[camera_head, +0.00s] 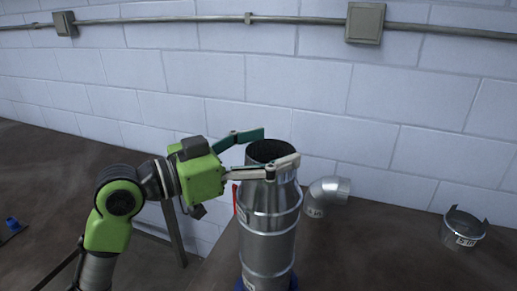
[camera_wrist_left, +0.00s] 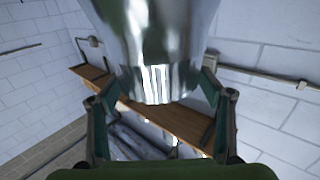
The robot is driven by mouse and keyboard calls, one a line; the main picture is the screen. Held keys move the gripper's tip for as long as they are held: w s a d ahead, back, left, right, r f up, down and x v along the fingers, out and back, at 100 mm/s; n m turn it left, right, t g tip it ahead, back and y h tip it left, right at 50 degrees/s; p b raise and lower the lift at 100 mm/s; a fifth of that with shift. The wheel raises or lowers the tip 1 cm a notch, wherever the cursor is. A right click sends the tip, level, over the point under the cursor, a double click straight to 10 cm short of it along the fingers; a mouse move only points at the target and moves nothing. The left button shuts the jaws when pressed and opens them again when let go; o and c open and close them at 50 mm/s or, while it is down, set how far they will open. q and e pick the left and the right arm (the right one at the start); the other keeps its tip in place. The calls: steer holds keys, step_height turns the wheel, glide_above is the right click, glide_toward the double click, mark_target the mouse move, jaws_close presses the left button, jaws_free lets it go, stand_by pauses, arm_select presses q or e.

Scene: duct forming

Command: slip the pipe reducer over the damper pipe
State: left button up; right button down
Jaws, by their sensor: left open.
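A shiny metal pipe stack stands upright on the brown table. Its upper part, which looks like the pipe reducer (camera_head: 268,188), narrows towards a dark open top. The lower part, which looks like the damper pipe (camera_head: 268,252), is a straight cylinder with raised bands, and a red strip shows at the stack's left side. The two look in line, but I cannot tell how deep they overlap. My left gripper (camera_head: 279,147) is open, its fingers on either side of the narrow top. The left wrist view shows the metal piece (camera_wrist_left: 158,50) between the spread fingers. My right gripper is not in view.
A metal elbow (camera_head: 327,193) lies behind and right of the stack. A short metal collar (camera_head: 463,230) sits farther right. Blue pieces show at the stack's foot. A white block wall (camera_head: 300,80) with a conduit is behind. The table between stack and collar is mostly clear.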

arm_select(q)
steer(key=v, duration=1.2)
